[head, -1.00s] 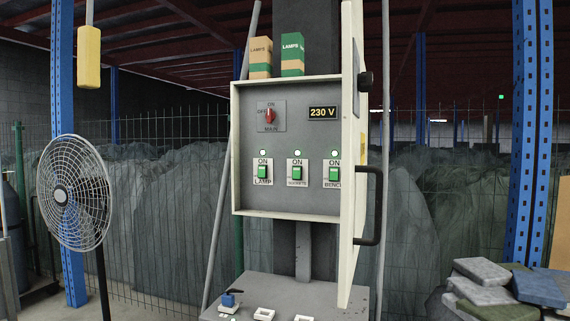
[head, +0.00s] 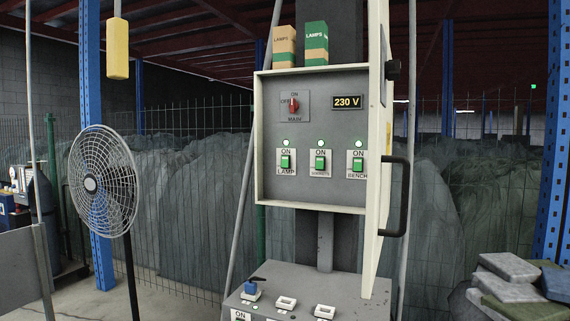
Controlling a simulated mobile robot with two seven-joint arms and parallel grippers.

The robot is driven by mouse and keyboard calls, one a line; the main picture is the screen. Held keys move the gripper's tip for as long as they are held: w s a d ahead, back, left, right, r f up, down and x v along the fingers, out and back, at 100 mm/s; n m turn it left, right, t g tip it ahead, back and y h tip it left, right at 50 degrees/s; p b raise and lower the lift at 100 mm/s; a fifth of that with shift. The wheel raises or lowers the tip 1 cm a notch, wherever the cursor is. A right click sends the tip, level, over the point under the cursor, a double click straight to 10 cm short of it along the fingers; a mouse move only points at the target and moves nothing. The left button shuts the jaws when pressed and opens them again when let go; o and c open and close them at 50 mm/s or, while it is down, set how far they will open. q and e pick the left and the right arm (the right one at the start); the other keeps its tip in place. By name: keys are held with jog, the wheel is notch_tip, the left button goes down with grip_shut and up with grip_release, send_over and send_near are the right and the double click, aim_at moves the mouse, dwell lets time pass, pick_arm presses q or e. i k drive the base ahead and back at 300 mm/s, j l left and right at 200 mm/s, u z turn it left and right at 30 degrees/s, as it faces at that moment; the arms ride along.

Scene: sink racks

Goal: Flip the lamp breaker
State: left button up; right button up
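The lamp breaker (head: 286,162) is a green rocker on a light plate labelled LAMP, at the left of a row of three. A lit indicator and the word ON are above it. It sits in an open grey breaker box (head: 262,140) with a cream frame. The box door (head: 377,150) stands open at the right, with a dark handle (head: 397,195). A red main switch (head: 294,104) and a 230 V display (head: 347,103) are above the breakers. Neither of my grippers shows in the head view.
A grey bench panel (head: 290,310) with a blue-topped switch and white rockers is below the box. A fan (head: 103,180) stands at left. A yellow pendant (head: 118,48) hangs at upper left. Two lamp cartons (head: 316,43) stand on the box. Stacked slabs (head: 510,285) lie at lower right.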

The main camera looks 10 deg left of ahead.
aim_at(284, 159)
jog(key=i+j+z, duration=0.5)
jog(key=i, duration=0.15)
jog(key=i+j+z, duration=0.45)
jog(key=i+j, duration=0.1)
